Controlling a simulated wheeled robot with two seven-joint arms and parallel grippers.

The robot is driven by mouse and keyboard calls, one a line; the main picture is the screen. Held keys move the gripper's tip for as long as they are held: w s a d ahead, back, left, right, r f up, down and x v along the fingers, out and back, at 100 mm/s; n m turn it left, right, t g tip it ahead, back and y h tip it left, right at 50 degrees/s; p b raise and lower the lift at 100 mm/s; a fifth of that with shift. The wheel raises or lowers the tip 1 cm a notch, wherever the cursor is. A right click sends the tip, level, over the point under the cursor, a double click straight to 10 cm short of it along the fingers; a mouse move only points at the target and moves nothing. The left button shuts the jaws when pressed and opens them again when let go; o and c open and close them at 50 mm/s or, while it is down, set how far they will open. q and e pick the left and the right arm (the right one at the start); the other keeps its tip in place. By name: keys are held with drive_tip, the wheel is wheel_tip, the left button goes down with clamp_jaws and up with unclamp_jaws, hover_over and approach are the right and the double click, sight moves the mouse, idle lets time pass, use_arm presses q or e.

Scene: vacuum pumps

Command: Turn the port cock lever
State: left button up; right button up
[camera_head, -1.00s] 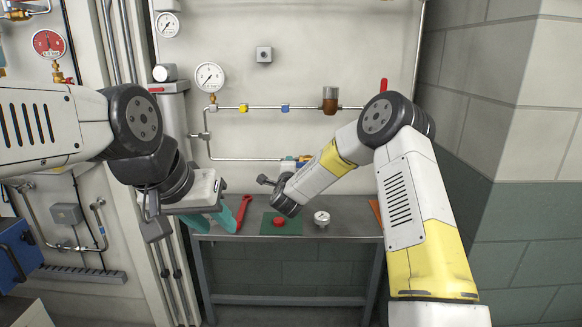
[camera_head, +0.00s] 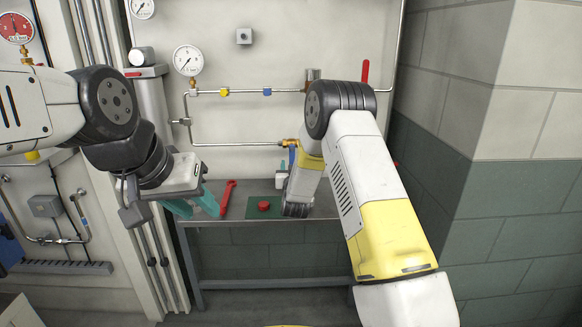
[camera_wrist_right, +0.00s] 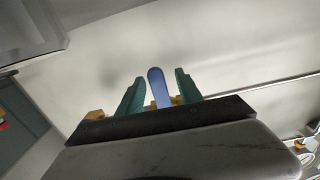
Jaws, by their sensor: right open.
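The port cock's blue lever (camera_wrist_right: 158,88) stands between the two teal fingers of my right gripper (camera_wrist_right: 160,76) in the right wrist view. The fingers are open, with a visible gap on each side of the lever. In the head view, the blue lever (camera_head: 292,157) shows small beside a brass fitting (camera_head: 289,143) at the end of the lower pipe.
A grey bench (camera_head: 235,219) stands below the pipes. On it lie a red wrench (camera_head: 227,197) and a green plate (camera_head: 262,213) with a red button (camera_head: 263,205). A gauge (camera_head: 188,60) and an upright red handle (camera_head: 365,72) are on the wall. A block wall closes the right side.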

drive_tip(key=shift+s, duration=1)
drive_tip(key=s, duration=0.6)
drive_tip(key=shift+r, duration=0.1)
